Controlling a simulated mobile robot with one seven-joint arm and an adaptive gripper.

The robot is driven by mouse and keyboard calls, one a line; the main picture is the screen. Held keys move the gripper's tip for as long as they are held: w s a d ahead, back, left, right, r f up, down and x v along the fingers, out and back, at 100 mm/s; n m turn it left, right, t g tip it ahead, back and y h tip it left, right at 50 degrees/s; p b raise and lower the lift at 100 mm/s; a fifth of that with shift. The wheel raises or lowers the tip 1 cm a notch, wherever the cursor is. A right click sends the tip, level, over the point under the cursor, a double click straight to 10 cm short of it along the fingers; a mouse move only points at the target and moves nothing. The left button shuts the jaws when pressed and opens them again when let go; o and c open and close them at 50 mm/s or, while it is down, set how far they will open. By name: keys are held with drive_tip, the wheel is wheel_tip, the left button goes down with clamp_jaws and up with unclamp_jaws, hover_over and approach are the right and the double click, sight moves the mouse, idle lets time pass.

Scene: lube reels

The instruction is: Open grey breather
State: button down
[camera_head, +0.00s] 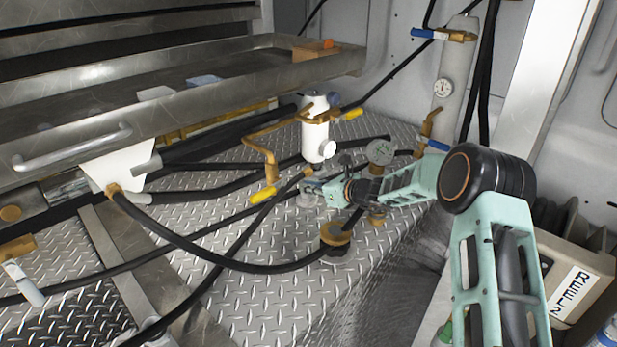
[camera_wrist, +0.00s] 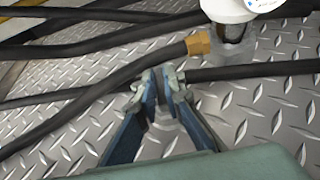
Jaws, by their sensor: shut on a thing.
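My gripper (camera_head: 310,184) reaches in from the right, low over the diamond-plate floor, and its fingers are closed together.
A white cylinder (camera_head: 315,136) with yellow-handled brass valves stands just behind my gripper. Black hoses (camera_head: 215,260) cross the floor. A brass-collared port (camera_head: 335,236) sits in front. A metal tray (camera_head: 110,95) overhangs at left.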

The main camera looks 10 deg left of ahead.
drive_tip(key=shift+w+r+p, duration=0.1)
drive_tip(key=shift+r+p, duration=0.05)
drive_tip(key=shift+p, duration=0.2)
drive_tip(key=c, duration=2)
unclamp_jaws()
drive_tip(key=shift+c, duration=0.2)
drive_tip(key=shift+d, duration=0.1)
drive_tip(key=v, duration=1.2)
drive_tip(key=shift+w, duration=0.15)
drive_tip(key=shift+n, duration=0.3)
